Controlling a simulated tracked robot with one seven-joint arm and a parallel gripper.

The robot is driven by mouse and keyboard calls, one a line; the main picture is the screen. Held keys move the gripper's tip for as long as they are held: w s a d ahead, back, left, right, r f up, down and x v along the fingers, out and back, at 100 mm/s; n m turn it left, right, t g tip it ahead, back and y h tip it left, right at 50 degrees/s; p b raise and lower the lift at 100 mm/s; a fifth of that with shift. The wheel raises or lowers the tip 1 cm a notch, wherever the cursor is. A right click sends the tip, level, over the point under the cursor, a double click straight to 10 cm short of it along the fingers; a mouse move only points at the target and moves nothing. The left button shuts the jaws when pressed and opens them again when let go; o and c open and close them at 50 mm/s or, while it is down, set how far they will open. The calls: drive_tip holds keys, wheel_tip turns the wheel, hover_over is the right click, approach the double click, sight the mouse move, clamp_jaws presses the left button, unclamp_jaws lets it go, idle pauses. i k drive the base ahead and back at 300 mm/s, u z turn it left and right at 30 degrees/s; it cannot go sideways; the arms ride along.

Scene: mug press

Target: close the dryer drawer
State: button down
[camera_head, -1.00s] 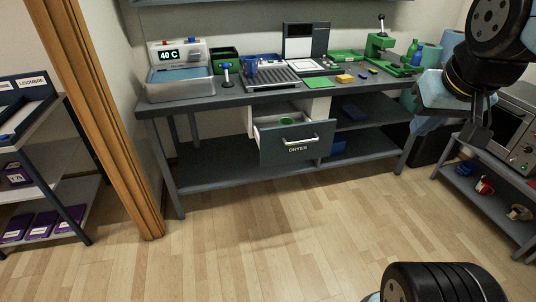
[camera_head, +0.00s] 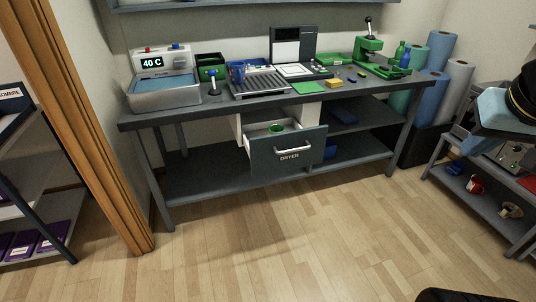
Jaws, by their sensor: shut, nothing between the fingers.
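The dryer drawer (camera_head: 288,158) is a dark grey drawer with a light bar handle and the word DRYER on its front. It stands pulled out, open, from its white housing under the workbench. A green round object (camera_head: 277,127) lies inside it, partly hidden by the drawer front. Part of my arm shows at the right edge, well to the right of the drawer and apart from it. My gripper's fingertips cannot be made out there.
The workbench (camera_head: 222,103) carries a water bath reading 40 C (camera_head: 163,88), a dark rack, a green press (camera_head: 367,52) and small items. A wooden post (camera_head: 82,130) stands at left. The floor before the drawer is clear.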

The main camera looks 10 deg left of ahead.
sight(297, 146)
drive_tip(key=z, duration=0.05)
drive_tip(key=i, duration=1)
drive_tip(key=u, duration=0.05)
